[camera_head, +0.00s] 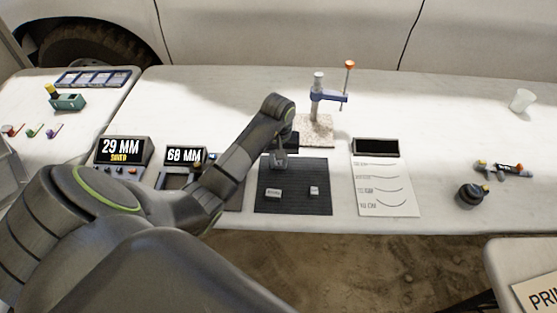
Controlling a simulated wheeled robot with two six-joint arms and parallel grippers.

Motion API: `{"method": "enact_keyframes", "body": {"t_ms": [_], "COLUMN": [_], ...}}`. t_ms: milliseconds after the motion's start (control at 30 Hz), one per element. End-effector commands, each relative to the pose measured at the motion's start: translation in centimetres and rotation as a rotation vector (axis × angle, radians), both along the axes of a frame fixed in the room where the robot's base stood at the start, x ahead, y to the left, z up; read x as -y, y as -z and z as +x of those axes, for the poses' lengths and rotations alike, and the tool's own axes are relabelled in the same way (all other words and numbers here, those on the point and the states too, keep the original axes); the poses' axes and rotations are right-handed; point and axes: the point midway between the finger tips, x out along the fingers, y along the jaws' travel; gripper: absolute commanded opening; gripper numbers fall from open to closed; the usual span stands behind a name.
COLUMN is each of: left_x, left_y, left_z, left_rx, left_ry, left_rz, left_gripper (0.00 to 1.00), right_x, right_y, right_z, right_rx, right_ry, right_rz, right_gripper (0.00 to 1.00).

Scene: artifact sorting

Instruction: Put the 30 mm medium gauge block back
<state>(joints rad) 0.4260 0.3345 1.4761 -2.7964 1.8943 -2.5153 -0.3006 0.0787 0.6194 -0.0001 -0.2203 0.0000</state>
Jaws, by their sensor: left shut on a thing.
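My left arm reaches in from the left, and its gripper (280,162) is over the back part of the dark ribbed mat (300,206). The gripper is shut on a small block, most likely the medium gauge block, which the fingers almost wholly hide. I cannot tell whether it touches the mat. A longer pale gauge block (273,194) lies at the mat's front left. A smaller pale block (314,190) lies at its right. My right gripper is not in view.
A measuring stand (318,100) with an orange-topped post stands behind the mat. Displays reading "29 MM" (122,151) and "68 MM" (185,156) are at left. A paper sheet (385,188) lies right of the mat. A round dark object (471,195) and a cup (522,101) are farther right.

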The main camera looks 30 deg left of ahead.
Motion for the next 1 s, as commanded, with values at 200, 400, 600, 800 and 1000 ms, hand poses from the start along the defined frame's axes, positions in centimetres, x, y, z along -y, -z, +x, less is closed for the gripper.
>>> {"method": "enact_keyframes", "body": {"t_ms": [200,400,600,800,1000], "left_x": [0.0,0.0,0.0,0.0,0.0], "left_y": [0.1,0.1,-0.5,-4.9,-7.8], "left_z": [0.0,0.0,0.1,0.1,0.0], "left_rx": [0.000,0.000,0.002,0.005,0.001], "left_ry": [0.000,0.000,0.000,0.000,-0.001], "left_rz": [0.000,0.000,0.000,0.002,-0.001], "left_gripper": [0.43,0.43,0.43,0.43,0.43], "right_x": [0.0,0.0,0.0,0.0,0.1], "right_y": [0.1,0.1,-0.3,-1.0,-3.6], "right_z": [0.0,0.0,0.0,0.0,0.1], "right_rx": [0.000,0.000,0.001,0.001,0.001], "right_ry": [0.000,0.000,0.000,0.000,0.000], "right_rz": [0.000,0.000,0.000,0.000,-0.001], "right_gripper": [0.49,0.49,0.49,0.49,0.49]}}
